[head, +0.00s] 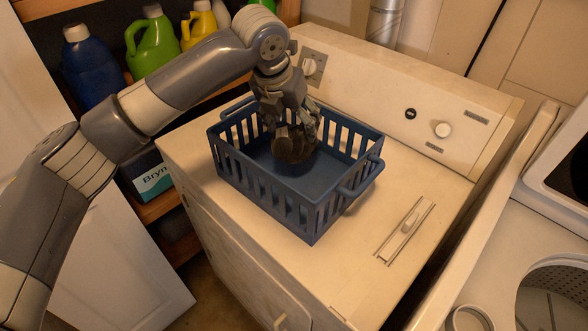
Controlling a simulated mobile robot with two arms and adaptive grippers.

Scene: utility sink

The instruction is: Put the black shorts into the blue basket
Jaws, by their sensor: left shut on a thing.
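The blue basket (262,190) stands on top of the white machine, with slotted walls and a handle at each end. My left arm comes in from the left, and my left gripper (293,138) points down inside the basket, above its floor. The gripper is shut on a dark, bunched thing, seemingly the black shorts (292,153), low inside the basket walls. The fingers and the basket's shade hide much of it, and I cannot tell whether it touches the floor. My right gripper is out of view.
The machine top (355,262) is clear in front of the basket. A control panel with knobs (442,130) rises behind it. Detergent bottles (152,42) stand on a shelf at the back left. Another machine with an open drum (550,295) is at the right.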

